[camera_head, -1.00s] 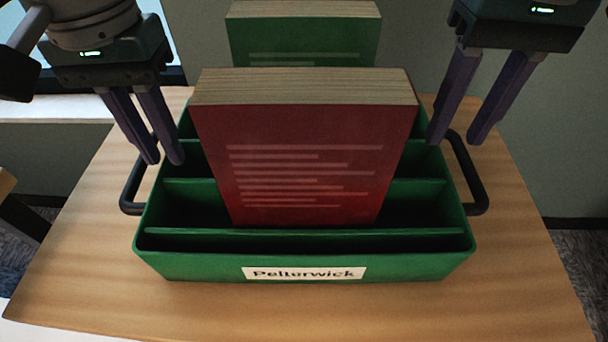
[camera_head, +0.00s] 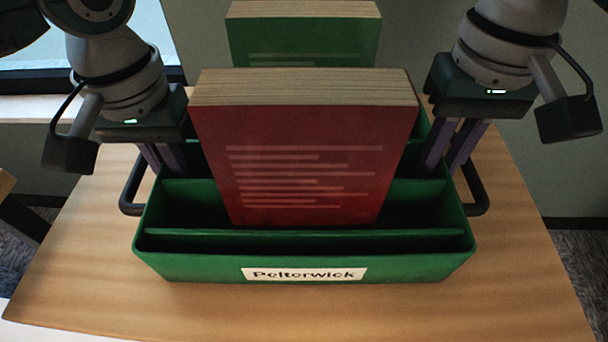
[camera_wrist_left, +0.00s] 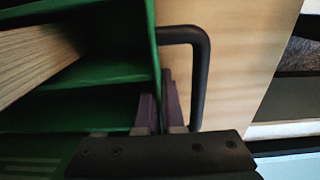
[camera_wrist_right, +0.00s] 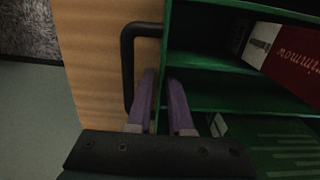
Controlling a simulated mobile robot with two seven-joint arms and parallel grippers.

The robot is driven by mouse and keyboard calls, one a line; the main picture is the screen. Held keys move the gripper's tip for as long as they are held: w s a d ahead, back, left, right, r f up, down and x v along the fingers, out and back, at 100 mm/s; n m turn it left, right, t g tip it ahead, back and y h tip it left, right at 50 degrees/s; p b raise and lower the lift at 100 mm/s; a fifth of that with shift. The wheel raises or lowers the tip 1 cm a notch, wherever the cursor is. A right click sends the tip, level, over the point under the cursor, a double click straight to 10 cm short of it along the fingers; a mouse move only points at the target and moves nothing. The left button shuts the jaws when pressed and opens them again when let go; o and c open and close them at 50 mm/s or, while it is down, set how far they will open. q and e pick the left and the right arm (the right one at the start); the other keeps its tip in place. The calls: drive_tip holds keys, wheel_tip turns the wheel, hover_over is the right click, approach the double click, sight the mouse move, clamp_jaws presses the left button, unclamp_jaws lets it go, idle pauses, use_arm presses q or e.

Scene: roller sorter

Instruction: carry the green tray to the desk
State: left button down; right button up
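The green tray (camera_head: 205,268), labelled Pelterwick, sits upright on a wooden tabletop. It has crosswise dividers and a dark handle at each end. A thick red book (camera_head: 305,160) stands in it, with a green book (camera_head: 305,42) behind. My left gripper (camera_head: 163,157) points down at the tray's left end. In the left wrist view its fingers (camera_wrist_left: 160,98) straddle the end wall, one inside, one between wall and handle. My right gripper (camera_head: 449,152) likewise straddles the right end wall, and its fingers also show in the right wrist view (camera_wrist_right: 162,88). Whether either grips the wall is unclear.
The wooden tabletop (camera_head: 520,290) is clear in front of the tray and to both sides. A window and pale sill (camera_head: 40,108) lie at the back left. A grey wall stands behind, and carpeted floor (camera_head: 585,245) shows at the right.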

clamp_jaws()
drive_tip(key=shift+r, duration=0.1)
idle(1.1)
